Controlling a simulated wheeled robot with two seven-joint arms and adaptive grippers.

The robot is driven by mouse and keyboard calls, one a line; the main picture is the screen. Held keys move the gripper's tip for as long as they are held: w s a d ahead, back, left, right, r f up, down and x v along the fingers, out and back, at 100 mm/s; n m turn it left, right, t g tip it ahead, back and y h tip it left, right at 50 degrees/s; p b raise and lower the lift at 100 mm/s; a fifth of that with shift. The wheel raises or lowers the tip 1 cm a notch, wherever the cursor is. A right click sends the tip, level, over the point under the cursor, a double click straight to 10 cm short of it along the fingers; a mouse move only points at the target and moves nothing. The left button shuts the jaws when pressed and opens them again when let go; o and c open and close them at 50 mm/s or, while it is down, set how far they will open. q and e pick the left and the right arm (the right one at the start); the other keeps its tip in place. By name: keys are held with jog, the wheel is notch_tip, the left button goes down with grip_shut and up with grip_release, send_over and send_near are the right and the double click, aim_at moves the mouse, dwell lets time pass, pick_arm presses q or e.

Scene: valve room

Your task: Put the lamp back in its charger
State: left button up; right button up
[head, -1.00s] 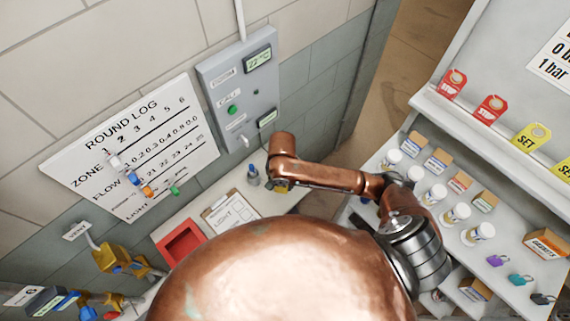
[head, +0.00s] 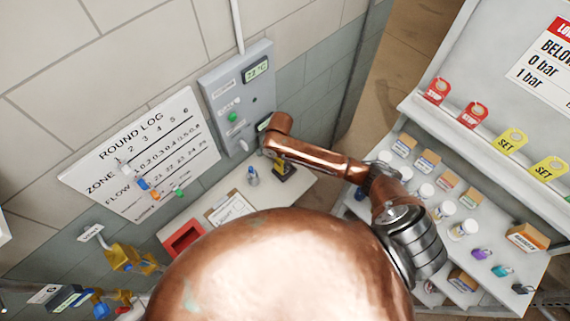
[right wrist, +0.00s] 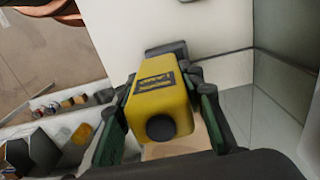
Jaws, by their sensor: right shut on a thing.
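The yellow lamp (right wrist: 160,98) has a black label and a round black end facing the right wrist camera. My right gripper (right wrist: 163,84) is shut on it, with green-sided fingers on both sides. In the head view a small yellow and dark patch (head: 284,171) shows below the end of my right arm, over or on the bench. I cannot tell there which part is lamp and which is gripper. A dark block (right wrist: 166,48) shows just beyond the lamp in the right wrist view. It may be the charger, and the lamp partly hides it. My left gripper is not in view.
A grey wall panel (head: 237,92) stands close behind my right wrist. The white bench (head: 303,184) bears a small bottle (head: 252,176), a clipboard (head: 229,208) and a red tray (head: 183,238). Shelves of jars and boxes (head: 470,196) stand at right. Bare bench shows right of the patch.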

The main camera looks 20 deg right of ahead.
jog(key=f, duration=0.1)
jog(key=w+d+f, duration=0.2)
jog(key=shift+d+f, duration=0.1)
jog(key=shift+f, duration=0.2)
jog(key=shift+w+d+f, duration=0.15)
jog(key=shift+f, duration=1.55)
jog(key=shift+f, duration=0.15)
jog(key=o, duration=1.4)
jog(key=shift+o, duration=0.2)
notch_tip(320, 180, up, 12)
